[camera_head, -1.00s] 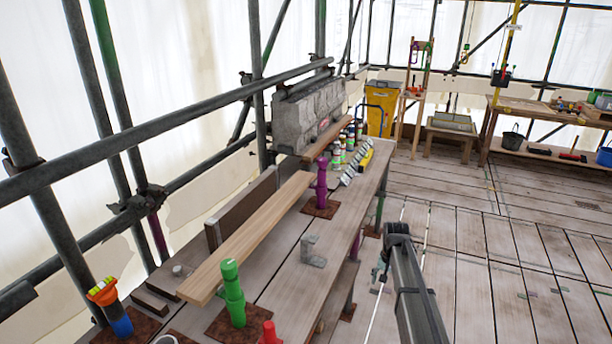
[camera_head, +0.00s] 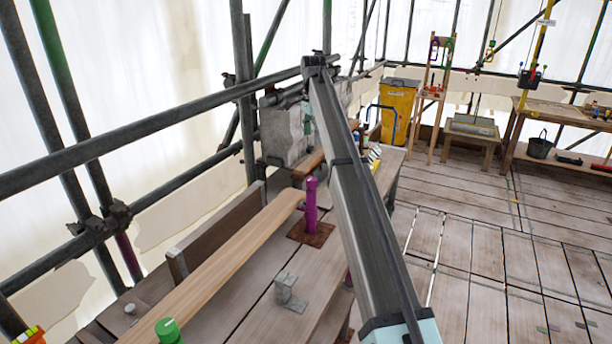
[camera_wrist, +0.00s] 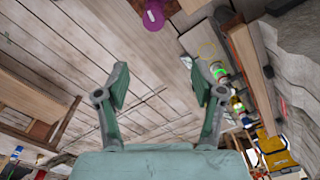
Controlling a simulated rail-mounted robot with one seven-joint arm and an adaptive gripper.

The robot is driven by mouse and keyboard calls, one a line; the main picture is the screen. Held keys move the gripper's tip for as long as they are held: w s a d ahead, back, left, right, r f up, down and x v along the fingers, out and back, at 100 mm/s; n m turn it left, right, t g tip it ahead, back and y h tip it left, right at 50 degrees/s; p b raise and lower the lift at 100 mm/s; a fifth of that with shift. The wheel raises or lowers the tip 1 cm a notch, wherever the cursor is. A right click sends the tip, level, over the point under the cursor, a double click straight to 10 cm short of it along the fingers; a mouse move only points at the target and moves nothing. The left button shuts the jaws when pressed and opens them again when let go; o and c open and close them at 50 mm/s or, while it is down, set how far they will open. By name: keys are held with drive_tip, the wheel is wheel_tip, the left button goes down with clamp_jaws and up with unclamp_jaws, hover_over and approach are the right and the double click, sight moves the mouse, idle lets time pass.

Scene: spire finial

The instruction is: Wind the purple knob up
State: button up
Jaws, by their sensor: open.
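The purple knob (camera_head: 311,205) stands upright on a rusty square plate (camera_head: 318,238) on the plank bench, beside a long board. In the wrist view a purple round part, apparently the knob (camera_wrist: 153,15), shows at the top edge, partly cut off. My gripper (camera_wrist: 160,84) is open with nothing between its fingers; the purple part lies beyond the fingertips and apart from them. In the head view my arm stretches up across the bench to the right of the knob, and the gripper is small and mostly hidden behind it.
A green knob (camera_head: 168,332) stands at the bottom left. A long board (camera_head: 225,265) and a grey metal bracket (camera_head: 287,290) lie on the bench. A grey stone block (camera_head: 285,130) and scaffold tubes (camera_head: 150,130) stand behind. The plank floor at right is open.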

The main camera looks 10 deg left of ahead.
drive_tip(key=s, duration=0.2)
drive_tip(key=p, duration=0.5)
approach(312, 179)
drive_tip(key=shift+m, duration=0.4)
drive_tip(key=f, duration=1)
drive_tip(key=shift+w, duration=0.3)
drive_tip(key=c, duration=1.1)
